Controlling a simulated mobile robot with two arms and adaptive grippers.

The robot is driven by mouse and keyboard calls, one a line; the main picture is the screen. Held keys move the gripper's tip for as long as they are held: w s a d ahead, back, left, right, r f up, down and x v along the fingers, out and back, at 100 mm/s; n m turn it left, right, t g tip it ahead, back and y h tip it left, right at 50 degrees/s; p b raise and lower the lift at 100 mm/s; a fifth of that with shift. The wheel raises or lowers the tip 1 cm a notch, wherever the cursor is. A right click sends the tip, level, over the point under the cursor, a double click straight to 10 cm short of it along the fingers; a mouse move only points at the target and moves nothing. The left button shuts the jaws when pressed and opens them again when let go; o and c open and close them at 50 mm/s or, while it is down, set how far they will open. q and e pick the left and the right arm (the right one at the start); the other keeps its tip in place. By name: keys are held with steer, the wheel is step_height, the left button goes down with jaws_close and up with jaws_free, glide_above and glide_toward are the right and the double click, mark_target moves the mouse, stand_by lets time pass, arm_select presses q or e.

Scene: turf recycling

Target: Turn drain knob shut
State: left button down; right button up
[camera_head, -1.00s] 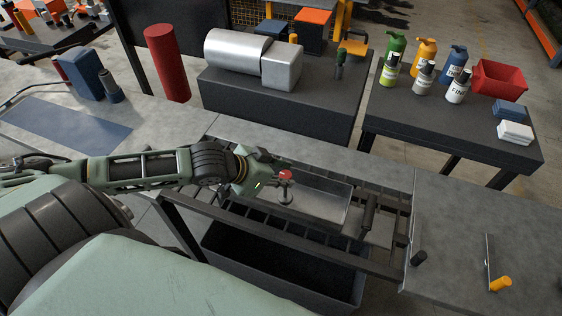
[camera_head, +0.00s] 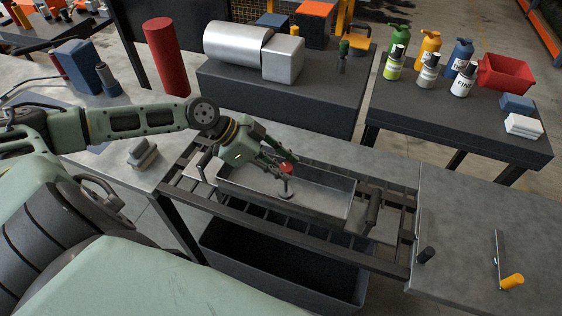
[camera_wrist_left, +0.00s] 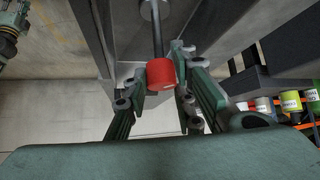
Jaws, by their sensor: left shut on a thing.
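The drain knob is a red cap (camera_head: 287,169) on a grey stem that stands in a metal tray (camera_head: 331,206) set in the bench frame. My left gripper (camera_head: 279,167) reaches down from the left to the knob. In the left wrist view the red knob (camera_wrist_left: 161,74) sits between the fingertips of my left gripper (camera_wrist_left: 166,68), which are shut on it. The stem runs from the knob to a round plate. My right gripper is not in view.
A dark bin (camera_head: 290,262) stands under the frame. A black handle (camera_head: 372,208) is at the tray's right end. Grey blocks (camera_head: 143,154) lie on the left bench. Bottles and a red bin (camera_head: 505,72) stand behind.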

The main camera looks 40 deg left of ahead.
arm_select(q)
steer(key=m+g+b, duration=0.1)
steer(key=m+g+h+b, duration=0.1)
steer(key=shift+w+a+m, duration=0.1)
steer(key=shift+w+m, duration=0.2)
steer(key=shift+m, duration=0.1)
steer(key=m+g+b, duration=0.1)
steer(key=m+g, duration=0.1)
steer(key=shift+w+m+h+b, duration=0.2)
steer(key=shift+m+h+b, duration=0.1)
steer(key=shift+m+b, duration=0.1)
steer(key=m+g+b, duration=0.1)
steer(key=m+g, duration=0.2)
steer(key=m, duration=0.1)
steer(key=shift+w+a+b, duration=0.1)
steer(key=shift+w+b, duration=0.05)
steer(key=shift+b, duration=0.2)
steer(key=shift+m+g, duration=0.4)
steer(key=shift+y, duration=0.4)
steer(key=c, duration=1.5)
jaws_free()
steer(key=shift+c, duration=0.2)
